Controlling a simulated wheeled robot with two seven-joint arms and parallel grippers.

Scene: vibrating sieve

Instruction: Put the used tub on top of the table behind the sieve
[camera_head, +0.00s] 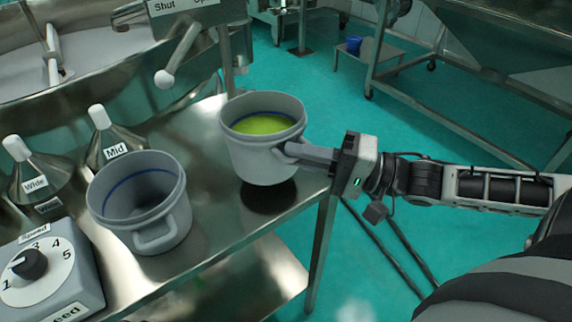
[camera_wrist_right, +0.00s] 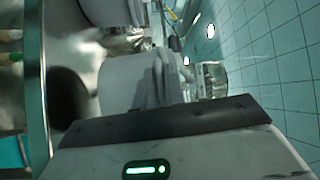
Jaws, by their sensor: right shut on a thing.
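A grey tub with green contents (camera_head: 257,153) hangs upright above the right end of the steel table (camera_head: 226,205), with a dark shadow below it. My right gripper (camera_head: 292,150) is shut on this tub's handle, on its right side. The tub's grey wall also shows in the right wrist view (camera_wrist_right: 118,82), close to the fingers. A second grey tub (camera_head: 160,237) with a blue line inside stands on the table to the left and looks empty. The sieve (camera_head: 60,110), a large steel drum, is at the upper left. My left gripper is not in view.
Two funnels, labelled Wide (camera_head: 38,175) and Mid (camera_head: 112,140), and a speed dial box (camera_head: 45,285) crowd the table's left part. A lever (camera_head: 180,55) with a white knob juts from the sieve. Another steel table (camera_head: 400,75) stands at the back right.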

